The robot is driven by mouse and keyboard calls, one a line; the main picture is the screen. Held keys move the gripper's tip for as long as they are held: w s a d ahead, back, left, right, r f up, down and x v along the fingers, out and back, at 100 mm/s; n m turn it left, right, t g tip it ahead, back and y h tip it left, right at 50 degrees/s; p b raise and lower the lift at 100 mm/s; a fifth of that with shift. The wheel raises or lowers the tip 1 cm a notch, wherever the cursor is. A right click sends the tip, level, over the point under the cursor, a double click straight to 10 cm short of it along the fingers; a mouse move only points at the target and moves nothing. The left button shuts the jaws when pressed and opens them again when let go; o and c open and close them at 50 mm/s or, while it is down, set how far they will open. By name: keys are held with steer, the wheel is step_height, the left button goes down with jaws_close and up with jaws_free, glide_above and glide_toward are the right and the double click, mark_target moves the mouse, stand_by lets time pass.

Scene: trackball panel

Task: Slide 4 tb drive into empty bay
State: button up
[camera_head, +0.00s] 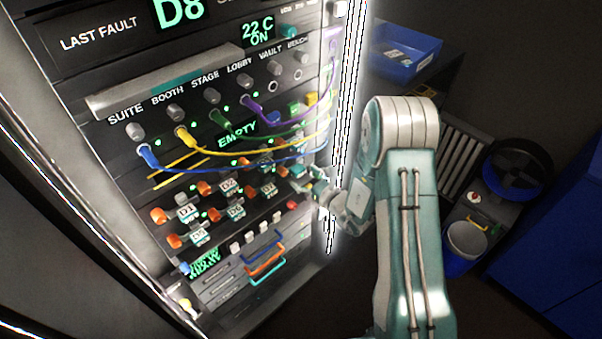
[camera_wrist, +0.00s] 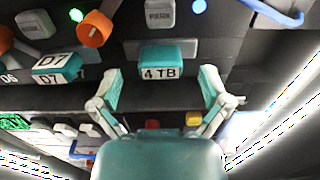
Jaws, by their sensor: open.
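The teal block labelled 4 TB (camera_wrist: 165,62) is at the upper middle of the wrist view, against the dark panel. My gripper (camera_wrist: 162,88) is open, its teal-padded fingers to either side of and below the block, with a gap between. I see nothing held. In the camera_head view my gripper (camera_head: 318,188) is at the right edge of the rack, and I cannot make out the 4 TB block there. A green EMPTY sign (camera_head: 237,133) glows on the rack; I cannot tell which bay it marks.
A D7 block (camera_wrist: 55,68) and an orange knob (camera_wrist: 94,29) are left of the 4 TB block. Coloured cables (camera_head: 270,160) loop across the rack front near the lettered bays.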

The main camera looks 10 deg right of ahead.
steer(key=v, duration=1)
steer(key=shift+s+d, duration=0.25)
steer(key=shift+s, duration=0.05)
steer(key=s+a+r+n+g+y, duration=0.3)
steer(key=s+a+r+n+g, duration=0.8)
steer(key=s+r+n+g, duration=0.45)
steer(key=s+d+r+n+t+h, duration=0.6)
steer(key=s+d+r+n+h, duration=0.1)
steer(key=d+n+h, duration=0.5)
steer(key=shift+r+n+h, duration=0.65)
steer(key=shift+r+h, duration=0.15)
steer(key=shift+r, duration=0.1)
